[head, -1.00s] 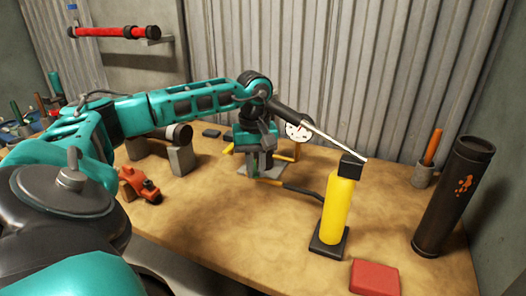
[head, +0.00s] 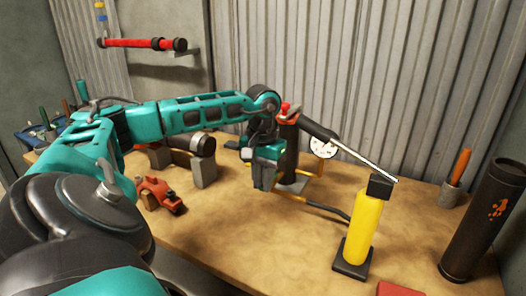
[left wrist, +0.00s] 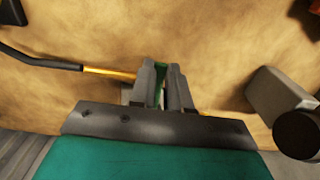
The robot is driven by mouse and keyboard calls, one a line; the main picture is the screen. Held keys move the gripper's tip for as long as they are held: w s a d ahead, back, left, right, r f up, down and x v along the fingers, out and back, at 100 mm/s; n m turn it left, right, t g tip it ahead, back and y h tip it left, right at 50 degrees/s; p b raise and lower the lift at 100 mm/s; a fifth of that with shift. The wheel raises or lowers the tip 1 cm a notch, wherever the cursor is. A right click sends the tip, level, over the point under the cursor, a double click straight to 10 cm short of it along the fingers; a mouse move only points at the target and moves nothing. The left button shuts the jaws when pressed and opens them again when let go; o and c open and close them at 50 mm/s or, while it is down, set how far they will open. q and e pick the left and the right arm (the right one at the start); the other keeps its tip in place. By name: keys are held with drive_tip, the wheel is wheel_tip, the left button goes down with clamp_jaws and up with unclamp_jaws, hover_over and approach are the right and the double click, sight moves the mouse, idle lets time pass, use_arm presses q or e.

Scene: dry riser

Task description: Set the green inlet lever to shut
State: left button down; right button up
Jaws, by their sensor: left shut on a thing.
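My left gripper (head: 263,184) points down just left of a dark riser column (head: 291,150) with a red top. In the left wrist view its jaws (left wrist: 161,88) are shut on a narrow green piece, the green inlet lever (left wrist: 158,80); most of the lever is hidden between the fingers. In the head view the gripper covers the lever, so its angle cannot be told. A white dial gauge (head: 322,147) and a yellow pipe (head: 325,167) are right of the column. My right gripper is not in view.
A yellow cylinder (head: 364,230) with a black cap and a long pale rod stands to the right, joined to a black hose (head: 327,207). An orange-red tool (head: 158,194) lies at left. A dark tube (head: 482,220) stands far right.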

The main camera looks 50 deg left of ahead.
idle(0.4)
use_arm(q)
drive_tip(key=c, duration=1.1)
unclamp_jaws()
wheel_tip(320, 180, up, 13)
drive_tip(key=shift+p, duration=0.75)
